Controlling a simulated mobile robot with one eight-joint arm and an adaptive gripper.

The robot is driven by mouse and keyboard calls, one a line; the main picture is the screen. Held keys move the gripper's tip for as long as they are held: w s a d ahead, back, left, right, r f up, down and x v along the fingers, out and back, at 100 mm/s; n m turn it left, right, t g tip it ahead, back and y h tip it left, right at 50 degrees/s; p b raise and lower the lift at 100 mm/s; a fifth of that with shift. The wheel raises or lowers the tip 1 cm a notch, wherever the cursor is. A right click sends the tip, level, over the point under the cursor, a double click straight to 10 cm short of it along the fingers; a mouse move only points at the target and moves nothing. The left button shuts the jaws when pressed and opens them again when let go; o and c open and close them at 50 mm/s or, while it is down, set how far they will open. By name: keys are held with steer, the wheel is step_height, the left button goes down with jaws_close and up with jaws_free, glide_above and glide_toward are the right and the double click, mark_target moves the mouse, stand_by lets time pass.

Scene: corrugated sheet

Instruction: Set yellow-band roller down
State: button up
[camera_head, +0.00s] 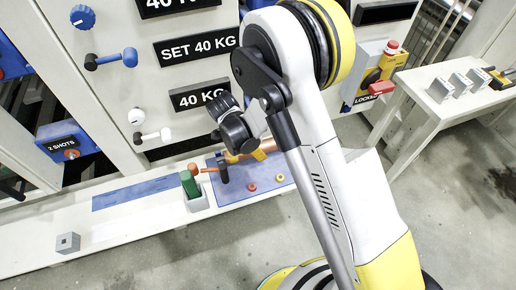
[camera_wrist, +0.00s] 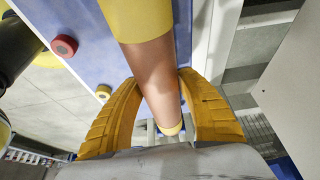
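The yellow-band roller (camera_wrist: 155,70) is a copper-brown cylinder with a wide yellow band at the top of the wrist view and a small yellow end below. My gripper (camera_wrist: 160,80) has its two yellow fingers on either side of the copper part, and both tips appear to touch it. In the head view the copper part of the roller (camera_head: 268,145) shows by my wrist, over the back edge of the blue mat (camera_head: 232,193). My arm hides part of it there. I cannot tell whether the roller rests on the mat or hangs just above it.
A black-ended tool (camera_head: 222,173) and a green block (camera_head: 189,184) are to the left. An empty blue strip (camera_head: 135,192) lies further left. A white side table (camera_head: 455,95) stands at right.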

steer(key=shift+o, duration=1)
